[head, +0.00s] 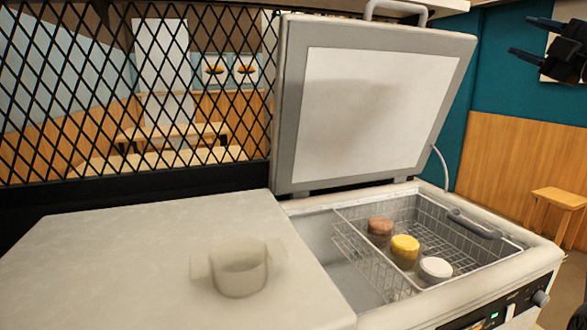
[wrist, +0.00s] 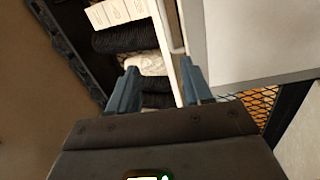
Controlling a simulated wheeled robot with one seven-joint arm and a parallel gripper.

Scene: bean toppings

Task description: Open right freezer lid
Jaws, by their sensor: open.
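The right freezer lid (head: 376,110) stands raised and tilted slightly back, its pale inner panel facing forward. Its grey handle (head: 397,10) is at the top edge in the head view. The lid also shows as a pale panel at the right of the wrist view (wrist: 255,40). My gripper (head: 521,35) is open at the upper right of the head view, apart from the lid. In the wrist view its two blue-grey fingers (wrist: 160,86) are spread, with nothing visibly gripped between them.
The open freezer holds a wire basket (head: 487,247) with brown (head: 380,226), yellow (head: 404,246) and white (head: 435,268) round items. A pale pot (head: 240,272) sits on the flat surface at left. Black mesh (head: 130,100) stands behind. A stool (head: 558,205) is at right.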

